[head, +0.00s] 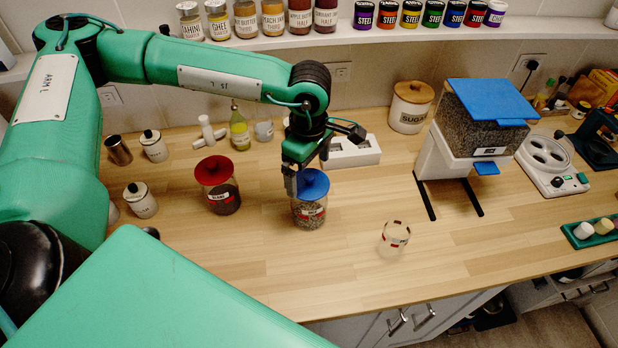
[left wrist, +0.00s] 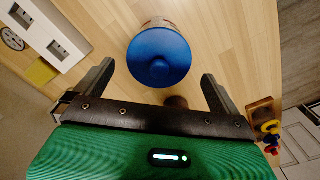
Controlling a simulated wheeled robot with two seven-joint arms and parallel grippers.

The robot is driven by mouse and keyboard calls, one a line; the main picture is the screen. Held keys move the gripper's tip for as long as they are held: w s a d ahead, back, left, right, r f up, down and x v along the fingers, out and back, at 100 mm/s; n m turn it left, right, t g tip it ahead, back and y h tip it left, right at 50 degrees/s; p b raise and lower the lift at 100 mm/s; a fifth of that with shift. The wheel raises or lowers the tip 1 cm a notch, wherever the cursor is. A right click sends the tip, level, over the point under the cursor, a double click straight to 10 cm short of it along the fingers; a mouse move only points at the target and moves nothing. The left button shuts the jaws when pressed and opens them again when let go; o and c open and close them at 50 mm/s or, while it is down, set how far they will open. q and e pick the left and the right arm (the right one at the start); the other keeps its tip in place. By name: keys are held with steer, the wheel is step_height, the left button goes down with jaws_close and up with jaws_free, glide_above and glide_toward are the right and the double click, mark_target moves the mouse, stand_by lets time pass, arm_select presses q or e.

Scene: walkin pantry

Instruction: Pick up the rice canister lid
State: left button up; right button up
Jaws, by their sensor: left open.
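The canister with the blue lid (head: 311,184) stands upright on the wooden counter. The lid has a round knob and sits on the jar. My left gripper (head: 292,187) points down at the lid's left edge in the head view, open and empty. In the left wrist view the blue lid (left wrist: 158,50) lies ahead, roughly centred between the spread fingers, with no finger clearly touching it. My right gripper is not in view.
A red-lidded canister (head: 219,184) stands to the left. A white block with openings (head: 352,152) lies behind, and a blue-topped dispenser (head: 480,120) stands farther right. The front counter is mostly clear.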

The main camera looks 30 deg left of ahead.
arm_select(q)
steer(key=shift+f, duration=1.3)
steer(key=c, duration=0.9)
steer(key=shift+r, duration=0.1)
